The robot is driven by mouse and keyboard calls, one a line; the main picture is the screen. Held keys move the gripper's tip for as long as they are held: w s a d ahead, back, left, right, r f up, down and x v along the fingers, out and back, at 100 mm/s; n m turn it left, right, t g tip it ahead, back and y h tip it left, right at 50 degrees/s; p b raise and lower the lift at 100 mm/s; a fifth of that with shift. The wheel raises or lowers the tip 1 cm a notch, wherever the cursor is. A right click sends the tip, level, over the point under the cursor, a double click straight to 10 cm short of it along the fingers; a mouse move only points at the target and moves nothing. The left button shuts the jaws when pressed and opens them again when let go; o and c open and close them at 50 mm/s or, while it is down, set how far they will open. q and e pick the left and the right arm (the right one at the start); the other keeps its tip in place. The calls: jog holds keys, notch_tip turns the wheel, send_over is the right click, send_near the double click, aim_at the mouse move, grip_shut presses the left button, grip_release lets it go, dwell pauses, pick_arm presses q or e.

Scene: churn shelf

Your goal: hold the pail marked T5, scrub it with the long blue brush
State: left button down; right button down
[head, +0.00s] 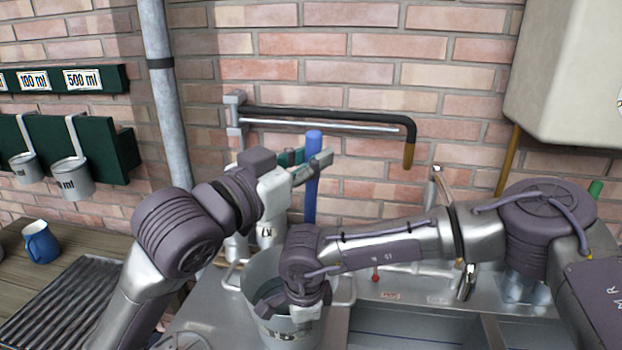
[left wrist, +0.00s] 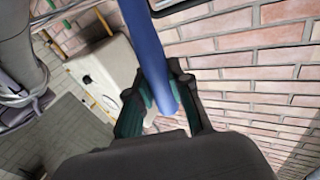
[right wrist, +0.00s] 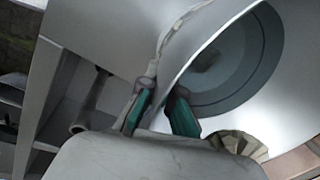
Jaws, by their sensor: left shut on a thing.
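The long blue brush (head: 312,180) stands roughly upright, its handle in my left gripper (head: 312,168). In the left wrist view the blue handle (left wrist: 150,50) passes between the closed fingers. The brush's lower end is hidden behind my arms. A metal pail (head: 243,285) stands below, at the sink unit. Its dark marking is partly covered by my right gripper (head: 290,302), and I cannot read it. In the right wrist view the fingers (right wrist: 160,98) lie on either side of the pail's rim (right wrist: 168,65). Whether they press on it is unclear.
A metal sink counter (head: 400,295) lies right of the pail, with a tap (head: 466,280). A black-sleeved pipe (head: 330,117) runs along the brick wall behind. A blue jug (head: 40,243) and a ribbed dark rack (head: 62,305) are at left. Measures (head: 72,180) hang above.

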pick_arm(q)
notch_tip(320, 180, up, 8)
jog(key=shift+r, duration=0.25)
pick_arm(e)
jog(key=shift+w+d+r, duration=0.1)
jog(key=shift+w, duration=0.05)
jog(key=c, duration=1.8)
grip_release()
jog(key=shift+c, duration=0.2)
jog(key=o, duration=0.6)
